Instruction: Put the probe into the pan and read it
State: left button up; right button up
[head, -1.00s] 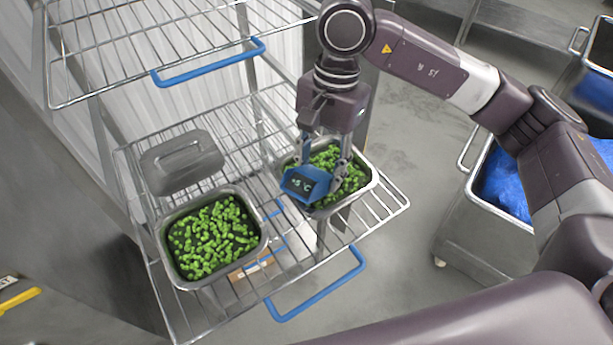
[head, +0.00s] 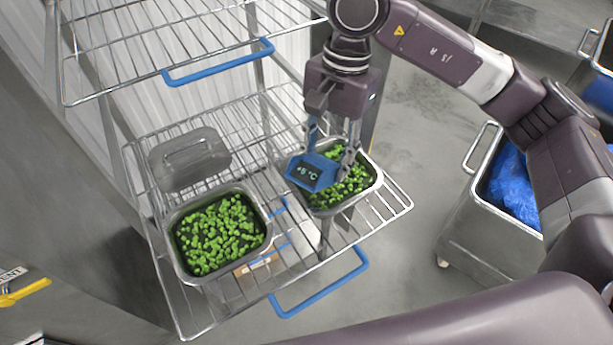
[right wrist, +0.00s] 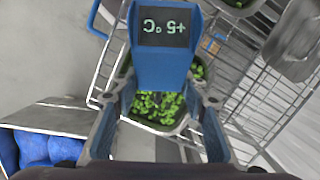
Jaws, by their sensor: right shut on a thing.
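My right gripper (head: 331,165) is shut on the blue probe (head: 312,172), over the right pan. The probe's dark display reads +5 °C; the same reading shows upside down on the probe in the right wrist view (right wrist: 163,45). The right pan (head: 352,205) is a metal pan of green vegetable pieces on the wire shelf. The probe's lower end is hidden, so I cannot tell how deep it sits in the food. A second metal pan (head: 222,272) of green pieces stands at the left front of the shelf. My left gripper is not in view.
A grey lid (head: 190,160) lies on the shelf behind the left pan. An upper wire shelf (head: 165,78) with a blue handle hangs above. The lower shelf (head: 400,206) has a blue front handle. A metal cart (head: 465,235) with blue bags stands at right.

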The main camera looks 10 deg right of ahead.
jog(key=shift+r+p, duration=1.15)
jog(key=shift+r, duration=2.2)
